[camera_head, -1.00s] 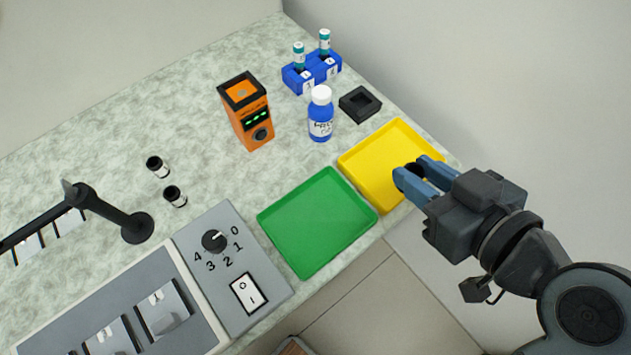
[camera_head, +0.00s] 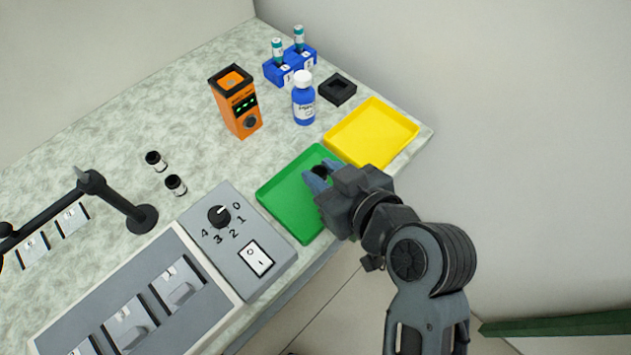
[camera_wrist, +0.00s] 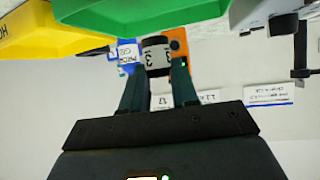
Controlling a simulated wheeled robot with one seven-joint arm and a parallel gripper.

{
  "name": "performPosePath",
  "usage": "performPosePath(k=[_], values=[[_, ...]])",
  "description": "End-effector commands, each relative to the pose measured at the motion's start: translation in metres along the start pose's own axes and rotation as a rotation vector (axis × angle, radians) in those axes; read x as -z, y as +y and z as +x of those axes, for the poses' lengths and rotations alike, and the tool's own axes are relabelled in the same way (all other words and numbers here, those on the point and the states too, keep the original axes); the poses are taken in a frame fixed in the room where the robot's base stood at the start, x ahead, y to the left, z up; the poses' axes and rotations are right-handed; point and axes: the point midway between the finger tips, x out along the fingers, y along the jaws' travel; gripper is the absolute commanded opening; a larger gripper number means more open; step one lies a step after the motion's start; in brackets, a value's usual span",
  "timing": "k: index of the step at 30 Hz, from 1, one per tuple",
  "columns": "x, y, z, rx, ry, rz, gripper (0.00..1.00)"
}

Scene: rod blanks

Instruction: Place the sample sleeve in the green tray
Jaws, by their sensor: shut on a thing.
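My gripper (camera_head: 318,174) is over the green tray (camera_head: 283,222) in the head view. It is shut on a small black sleeve (camera_head: 320,171) with a white label. In the wrist view the sleeve (camera_wrist: 157,55) sits between the two fingertips, its label bearing a 3. The green tray also shows in the wrist view (camera_wrist: 140,14), close to the held sleeve. Whether the sleeve touches the tray cannot be told. The part of the tray under my gripper is hidden.
A yellow tray (camera_head: 373,135) adjoins the green one. A grey control box (camera_head: 225,262) stands at its left. Two more black sleeves, one here (camera_head: 155,161) and one here (camera_head: 175,185), stand on the counter. An orange device (camera_head: 238,105) and blue bottle (camera_head: 304,103) stand behind.

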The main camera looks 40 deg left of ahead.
Motion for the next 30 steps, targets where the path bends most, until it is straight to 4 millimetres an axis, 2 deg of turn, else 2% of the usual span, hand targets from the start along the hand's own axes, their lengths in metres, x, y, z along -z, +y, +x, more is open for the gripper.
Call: performPosePath(k=[3,7,15,28,29,30], values=[[-0.001,-0.006,0.012,0.001,-0.001,0.000,0.01],[-0.006,-0.008,0.018,0.000,-0.001,0.001,0.01],[-0.035,-0.008,0.034,0.000,-0.002,0.002,0.01],[-0.041,-0.007,0.037,-0.001,0.000,0.000,0.01],[-0.040,-0.007,0.036,-0.001,0.000,0.000,0.32],[-0.040,-0.007,0.036,-0.001,0.000,0.000,0.35]])
